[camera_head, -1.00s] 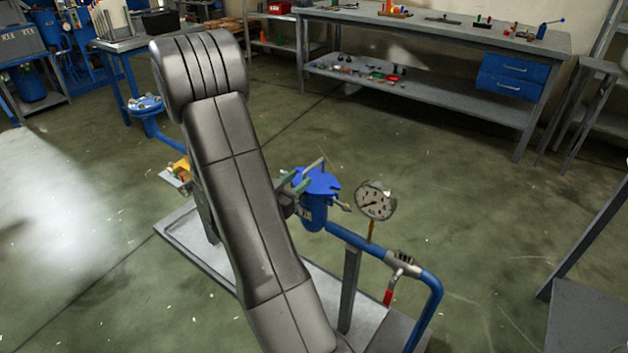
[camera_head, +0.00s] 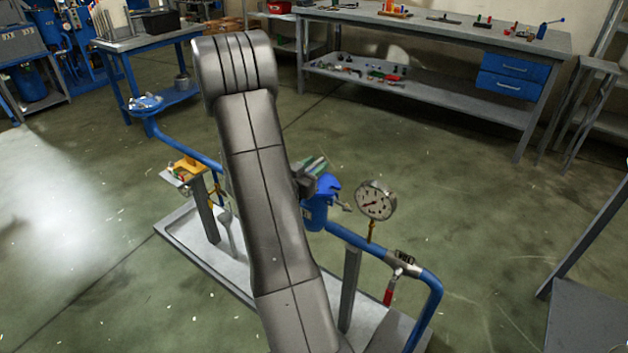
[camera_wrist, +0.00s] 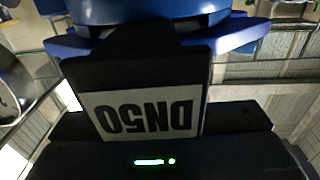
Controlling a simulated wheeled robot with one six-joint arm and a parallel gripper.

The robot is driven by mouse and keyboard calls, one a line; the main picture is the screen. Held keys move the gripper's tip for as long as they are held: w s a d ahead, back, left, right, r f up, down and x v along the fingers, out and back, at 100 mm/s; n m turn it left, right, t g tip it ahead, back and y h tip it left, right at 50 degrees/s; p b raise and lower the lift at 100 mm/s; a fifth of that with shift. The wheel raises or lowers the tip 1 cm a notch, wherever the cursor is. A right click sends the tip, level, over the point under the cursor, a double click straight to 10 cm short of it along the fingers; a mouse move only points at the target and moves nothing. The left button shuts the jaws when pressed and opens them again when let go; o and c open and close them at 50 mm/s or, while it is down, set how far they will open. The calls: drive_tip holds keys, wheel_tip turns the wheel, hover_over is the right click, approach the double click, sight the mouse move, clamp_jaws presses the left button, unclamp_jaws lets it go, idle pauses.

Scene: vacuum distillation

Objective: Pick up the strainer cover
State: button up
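The blue strainer body (camera_head: 316,212) stands in the blue pipe line, left of the gauge. Its blue cover (camera_head: 328,183) shows at the top, partly hidden by my gripper (camera_head: 312,172). My gripper is right at the cover. Its fingertips are too small and covered to show whether they are open or shut. In the wrist view, a dark block with an upside-down DN50 label (camera_wrist: 143,115) fills the middle. A blue flange-like edge (camera_wrist: 236,38) lies beyond it. Contact with the cover cannot be made out.
A round pressure gauge (camera_head: 376,200) stands close right of the strainer. A red-handled valve (camera_head: 390,290) and a bent pipe (camera_head: 434,300) are further right. A grey tray (camera_head: 195,250) lies below. A workbench (camera_head: 430,95) stands behind, with clear floor between.

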clamp_jaws()
idle(1.2)
